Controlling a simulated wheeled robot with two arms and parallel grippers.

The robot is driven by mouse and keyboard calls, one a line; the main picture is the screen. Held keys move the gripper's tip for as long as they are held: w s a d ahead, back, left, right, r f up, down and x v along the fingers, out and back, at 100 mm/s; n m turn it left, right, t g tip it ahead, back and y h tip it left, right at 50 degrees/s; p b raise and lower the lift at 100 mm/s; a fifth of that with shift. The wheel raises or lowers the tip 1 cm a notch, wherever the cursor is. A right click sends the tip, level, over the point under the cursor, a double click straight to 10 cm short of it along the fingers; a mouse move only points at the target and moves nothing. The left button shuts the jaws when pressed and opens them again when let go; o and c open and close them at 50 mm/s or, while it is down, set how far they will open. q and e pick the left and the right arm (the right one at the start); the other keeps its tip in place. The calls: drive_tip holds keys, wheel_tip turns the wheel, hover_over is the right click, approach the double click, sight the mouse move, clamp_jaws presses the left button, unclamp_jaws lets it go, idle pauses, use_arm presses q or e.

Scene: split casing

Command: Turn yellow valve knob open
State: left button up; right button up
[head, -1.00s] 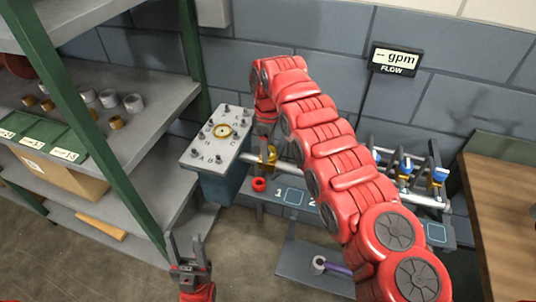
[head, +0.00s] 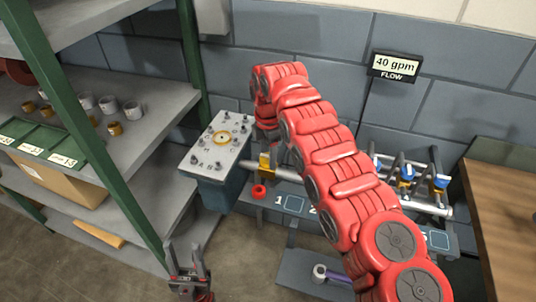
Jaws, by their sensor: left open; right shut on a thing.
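The yellow valve knob (head: 265,163) sits on the pipe beside the casing, just above a small red ring. My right arm reaches across the middle, and its gripper (head: 268,148) is shut on the yellow knob from above. The arm and gripper hide part of the knob, so its exact angle is hard to tell. The flow display (head: 395,66) on the wall reads 40 gpm. My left gripper (head: 186,250) is open and empty at the bottom left, well away from the valve.
A blue-grey casing with a pale studded lid (head: 218,142) stands left of the valve. Blue-handled valves (head: 407,174) are on the pipe at right. Shelves with rings and boxes (head: 140,120) fill the left; a wooden table (head: 505,215) is at right. A grey cup (head: 320,272) stands low.

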sight(267, 155)
drive_tip(key=shift+n, duration=0.3)
drive_tip(key=o, duration=1.4)
wheel_tip(267, 155, up, 3)
drive_tip(key=shift+r, duration=0.1)
wheel_tip(267, 155, up, 4)
drive_tip(key=shift+r+p, duration=0.1)
drive_tip(key=shift+p, duration=1)
wheel_tip(267, 155, up, 10)
drive_tip(key=p, duration=1)
